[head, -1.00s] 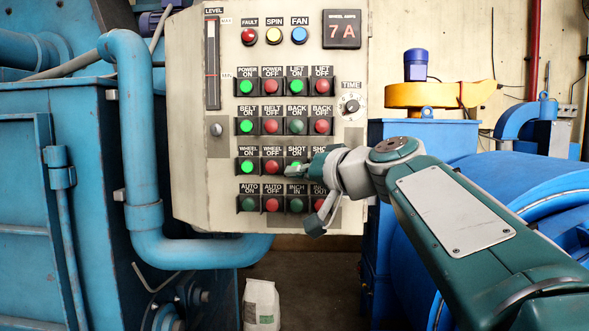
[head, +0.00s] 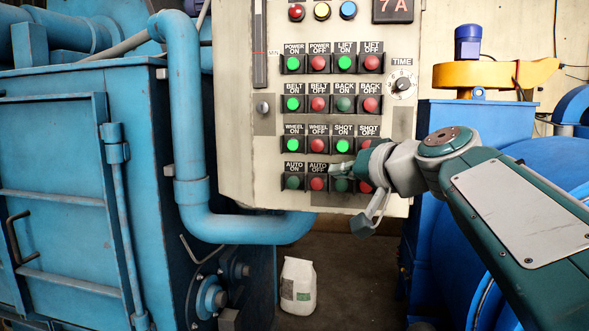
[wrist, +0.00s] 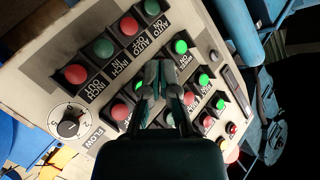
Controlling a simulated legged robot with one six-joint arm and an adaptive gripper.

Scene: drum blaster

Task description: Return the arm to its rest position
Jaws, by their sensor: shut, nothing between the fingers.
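My gripper (head: 333,168) is shut and empty, in front of the lower part of the control panel (head: 237,170). In the head view its tips overlap the gap between the SHOT ON button (head: 343,146), lit green, and the bottom row. The gripper partly hides the lower right buttons. In the wrist view, my closed fingers (wrist: 160,70) point at the panel, which appears upside down. I cannot tell the exact gap between fingertips and panel. My arm is stretched forward from the right side of the head view.
A blue pipe (head: 188,130) and blue machine housing (head: 60,190) stand left of the panel. Blue machinery (head: 475,125) with a yellow part (head: 490,73) is at the right. A white bag (head: 298,287) stands on the floor below.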

